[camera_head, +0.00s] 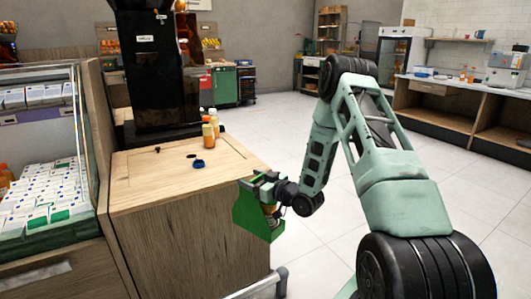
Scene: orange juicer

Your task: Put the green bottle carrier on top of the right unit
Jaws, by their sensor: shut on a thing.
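The green bottle carrier (250,217) hangs at the near right edge of the wooden unit. My gripper (262,181) is shut on its upper part; the fingertips are partly hidden. The carrier is tilted, and part of an orange and dark item shows at its right side. The wooden unit (180,175) has a light wood top and stands in the middle left. The carrier overlaps the unit's right side in the picture; I cannot tell whether they touch.
A black juicer machine (160,70) stands at the back of the unit top. Small bottles (209,136) stand beside it, with dark caps (199,164) in front. A glass display case (45,165) is at left. The tiled floor (300,140) behind is clear.

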